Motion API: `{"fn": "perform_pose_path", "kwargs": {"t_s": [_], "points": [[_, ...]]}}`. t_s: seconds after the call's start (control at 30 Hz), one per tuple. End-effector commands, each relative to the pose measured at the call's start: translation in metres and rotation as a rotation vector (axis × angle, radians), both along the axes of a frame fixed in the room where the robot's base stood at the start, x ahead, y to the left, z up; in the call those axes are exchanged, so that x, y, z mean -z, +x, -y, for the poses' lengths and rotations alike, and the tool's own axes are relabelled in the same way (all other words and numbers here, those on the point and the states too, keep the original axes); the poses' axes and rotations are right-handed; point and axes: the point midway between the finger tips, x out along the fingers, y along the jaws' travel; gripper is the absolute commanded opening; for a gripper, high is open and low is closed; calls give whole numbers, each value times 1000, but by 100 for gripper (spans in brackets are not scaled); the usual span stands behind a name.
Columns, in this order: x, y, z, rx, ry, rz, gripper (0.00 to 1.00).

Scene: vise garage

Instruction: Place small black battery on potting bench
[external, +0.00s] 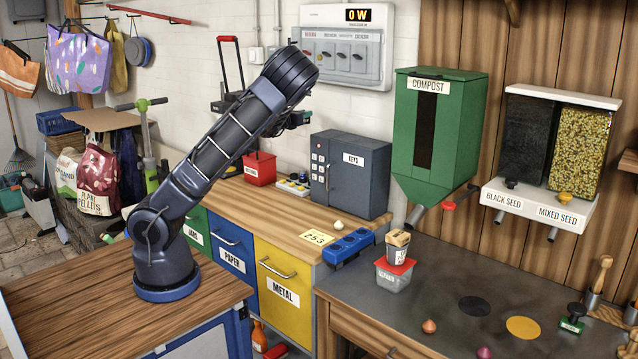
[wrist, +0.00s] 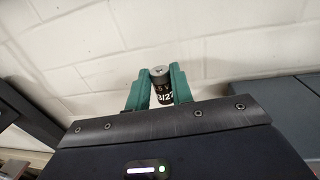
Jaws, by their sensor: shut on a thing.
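The small black battery (wrist: 161,92) has a silver end and white lettering. In the wrist view it is upright between the two teal fingers of my gripper (wrist: 160,80), which is shut on it. White block wall shows behind it. The potting bench (external: 420,265), with a dark grey top, stands at the right, apart from my gripper.
A grey key box (external: 350,175) and red box (external: 260,168) stand on the wooden counter (external: 290,217). A blue holder (external: 348,246) and clear red-lidded tub (external: 394,274) are by the bench's left end. A green compost hopper (external: 440,140) and seed dispenser (external: 550,150) hang above.

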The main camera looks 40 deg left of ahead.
Motion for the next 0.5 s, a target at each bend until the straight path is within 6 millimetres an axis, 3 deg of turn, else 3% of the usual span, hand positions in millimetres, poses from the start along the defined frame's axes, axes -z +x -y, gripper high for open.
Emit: {"fn": "perform_pose_path", "kwargs": {"t_s": [0.2,0.5], "points": [[-24,-6,44,22,-3,3,0],[-40,-18,103,34,-4,3,0]]}}
